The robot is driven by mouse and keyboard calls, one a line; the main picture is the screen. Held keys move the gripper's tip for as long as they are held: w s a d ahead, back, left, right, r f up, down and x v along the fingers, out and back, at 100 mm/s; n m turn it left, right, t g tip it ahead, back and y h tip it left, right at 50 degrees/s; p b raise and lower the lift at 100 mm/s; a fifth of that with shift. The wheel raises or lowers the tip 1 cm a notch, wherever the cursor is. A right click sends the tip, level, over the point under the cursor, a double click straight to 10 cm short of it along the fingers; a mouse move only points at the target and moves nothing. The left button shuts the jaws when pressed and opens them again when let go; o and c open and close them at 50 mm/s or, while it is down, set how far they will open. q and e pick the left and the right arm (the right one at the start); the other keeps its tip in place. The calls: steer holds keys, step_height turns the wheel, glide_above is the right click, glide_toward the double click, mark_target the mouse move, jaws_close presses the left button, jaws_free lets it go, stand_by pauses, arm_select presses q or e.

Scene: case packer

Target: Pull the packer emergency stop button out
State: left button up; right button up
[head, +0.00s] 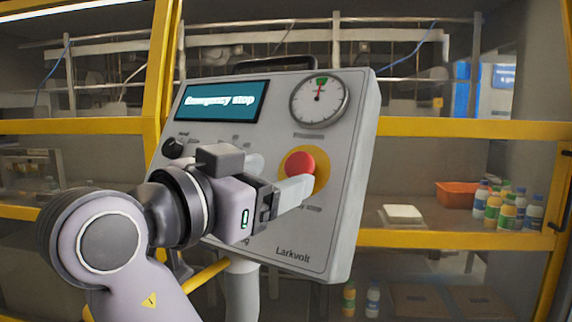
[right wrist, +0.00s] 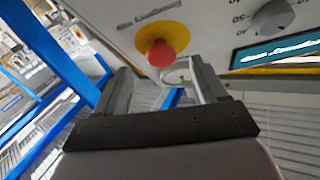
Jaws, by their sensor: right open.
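The red emergency stop button (head: 299,162) sits on a yellow round plate (head: 322,167) on the grey packer control panel (head: 310,240). The panel's screen (head: 221,101) reads "Emergency stop". My right gripper (head: 302,186) is open, its fingers pointing at the button and covering its lower edge in the head view. In the right wrist view, the red button (right wrist: 161,54) shows between the two spread fingertips (right wrist: 159,70), toward their far ends. I cannot tell whether the fingers are beside it or just short of it. My left gripper is not in view.
A pressure gauge (head: 319,98) and a black knob (head: 173,148) are on the panel. Yellow frame bars (head: 460,240) run behind it. An orange bin (head: 457,195), several bottles (head: 508,212) and a white box (head: 403,214) stand at the right.

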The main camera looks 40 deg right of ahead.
mark_target(294, 170)
steer(key=shift+w+d+p, duration=0.25)
steer(key=shift+d, duration=0.9)
steer(key=shift+w+d+p, duration=0.2)
steer(key=shift+w+d, duration=0.05)
steer(key=shift+d, duration=0.9)
